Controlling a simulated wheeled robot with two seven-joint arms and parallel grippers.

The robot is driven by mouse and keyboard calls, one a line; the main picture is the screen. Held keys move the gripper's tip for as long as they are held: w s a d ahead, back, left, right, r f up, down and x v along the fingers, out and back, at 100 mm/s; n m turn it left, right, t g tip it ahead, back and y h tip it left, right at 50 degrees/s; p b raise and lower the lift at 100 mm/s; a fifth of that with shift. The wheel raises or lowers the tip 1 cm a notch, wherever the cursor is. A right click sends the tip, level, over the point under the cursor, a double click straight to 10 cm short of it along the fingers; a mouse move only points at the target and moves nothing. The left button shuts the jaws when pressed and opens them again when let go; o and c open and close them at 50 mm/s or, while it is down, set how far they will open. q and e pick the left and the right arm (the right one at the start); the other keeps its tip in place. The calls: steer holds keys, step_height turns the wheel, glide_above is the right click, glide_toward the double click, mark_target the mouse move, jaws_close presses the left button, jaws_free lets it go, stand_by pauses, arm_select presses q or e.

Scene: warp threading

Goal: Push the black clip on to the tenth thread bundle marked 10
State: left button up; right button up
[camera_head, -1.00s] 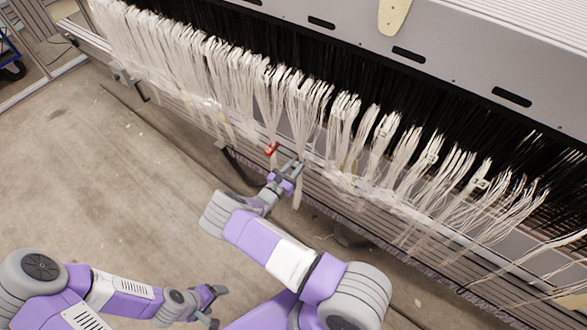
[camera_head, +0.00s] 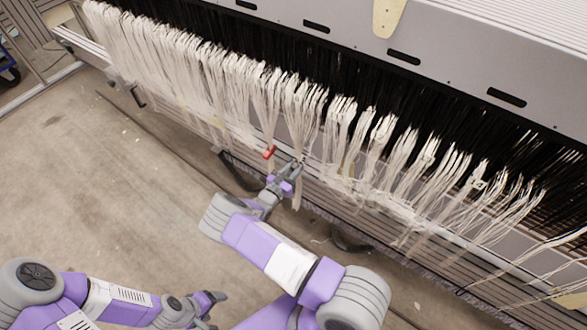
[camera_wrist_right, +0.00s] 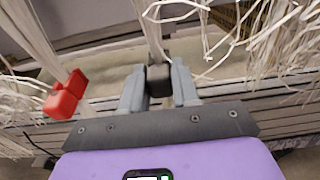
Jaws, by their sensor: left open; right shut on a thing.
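My right gripper (camera_head: 295,167) is at the lower end of a white thread bundle (camera_head: 302,110) hanging from the loom. In the right wrist view the right gripper (camera_wrist_right: 160,88) is shut on a small black clip (camera_wrist_right: 159,79). A bundle (camera_wrist_right: 150,28) comes down right at the clip; I cannot tell whether its threads are inside the clip. No number 10 is readable. A red clip (camera_wrist_right: 66,95) is on the neighbouring bundle to the left; it also shows in the head view (camera_head: 269,152). My left gripper (camera_head: 213,309) is open and empty, low over the floor.
More white bundles hang along the loom on both sides, and loose thread ends (camera_wrist_right: 270,30) spread out near my right gripper. A slatted beam (camera_head: 350,225) runs below the bundles. The concrete floor (camera_head: 100,190) at left is clear.

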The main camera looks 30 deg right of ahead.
steer(key=shift+d+r, duration=0.1)
steer(key=o, duration=0.8)
steer(key=shift+o, duration=0.6)
steer(key=shift+o, duration=0.4)
steer(key=shift+d, duration=0.1)
steer(key=shift+o, duration=1.1)
steer(key=shift+s, duration=0.1)
steer(key=shift+p+v, duration=0.35)
steer(key=shift+v, duration=1.3)
steer(key=shift+p+v, duration=0.35)
steer(key=shift+v, duration=2.6)
